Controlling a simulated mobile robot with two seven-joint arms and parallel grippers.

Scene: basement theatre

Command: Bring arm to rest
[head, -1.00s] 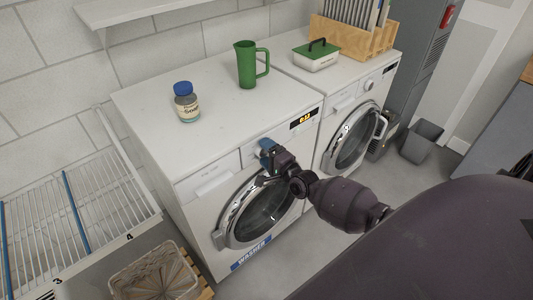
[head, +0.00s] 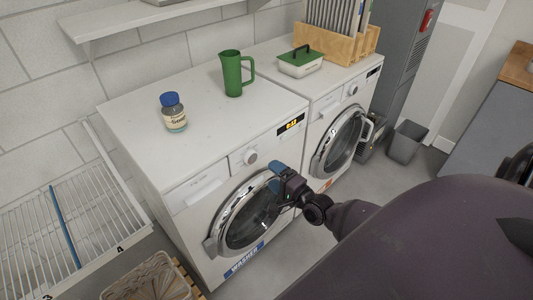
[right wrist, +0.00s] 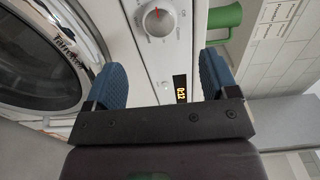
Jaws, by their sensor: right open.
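My right gripper (head: 277,178) is in front of the washer (head: 190,160), near the upper right of its round door (head: 245,215). In the right wrist view its two blue fingers (right wrist: 163,80) are spread wide with nothing between them. Beyond them that view shows the washer's dial (right wrist: 157,20) and a lit display (right wrist: 180,88). My right arm (head: 400,240) reaches in from the lower right of the head view. The washer door looks closed. My left gripper is out of view.
A jar with a blue lid (head: 173,112) and a green pitcher (head: 233,75) stand on the washer. A second machine (head: 340,130) beside it carries a green-lidded box (head: 299,65) and a wooden rack (head: 340,42). A wire drying rack (head: 90,225) and a basket (head: 150,280) are at left. A grey bin (head: 407,142) stands at right.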

